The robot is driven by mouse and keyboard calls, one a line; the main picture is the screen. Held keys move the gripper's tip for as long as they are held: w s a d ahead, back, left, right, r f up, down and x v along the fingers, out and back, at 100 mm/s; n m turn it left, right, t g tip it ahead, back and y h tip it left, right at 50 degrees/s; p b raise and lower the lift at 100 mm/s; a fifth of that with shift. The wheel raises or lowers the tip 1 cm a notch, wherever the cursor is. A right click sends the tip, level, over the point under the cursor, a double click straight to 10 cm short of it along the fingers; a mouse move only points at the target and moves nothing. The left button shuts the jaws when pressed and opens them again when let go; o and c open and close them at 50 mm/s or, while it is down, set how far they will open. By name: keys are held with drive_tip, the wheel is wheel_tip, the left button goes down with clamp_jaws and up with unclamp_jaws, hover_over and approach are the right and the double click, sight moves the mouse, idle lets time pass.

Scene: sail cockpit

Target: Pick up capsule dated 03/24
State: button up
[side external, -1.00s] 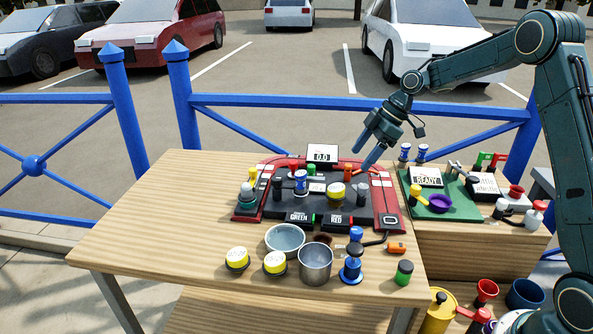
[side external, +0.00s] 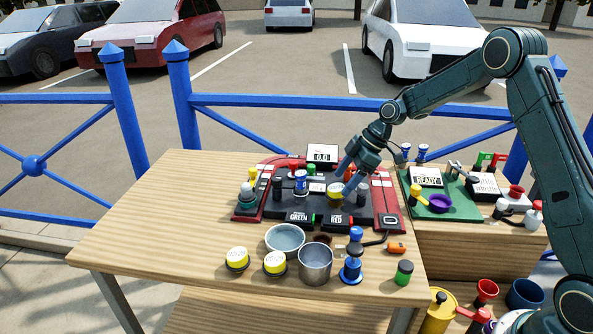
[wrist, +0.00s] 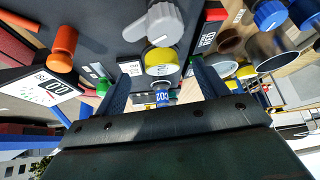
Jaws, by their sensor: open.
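A yellow-topped capsule (side external: 336,188) stands on the dark tray (side external: 275,206), right of its middle. My gripper (side external: 345,180) is open, just above and behind the tray capsule. In the wrist view a yellow-topped capsule (wrist: 160,63) shows ahead between my two spread blue fingers (wrist: 162,82), with no visible grip on it.
A 0.0 display (side external: 322,154) rises behind. The table's left side is clear.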

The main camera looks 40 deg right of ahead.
sight(337, 187)
drive_tip(key=shift+x, duration=2.3)
drive_tip(key=shift+a, duration=0.15)
drive_tip(key=c, duration=1)
drive_tip(key=shift+r, duration=0.1)
drive_tip(key=shift+r, duration=0.1)
wheel_tip(337, 187, up, 20)
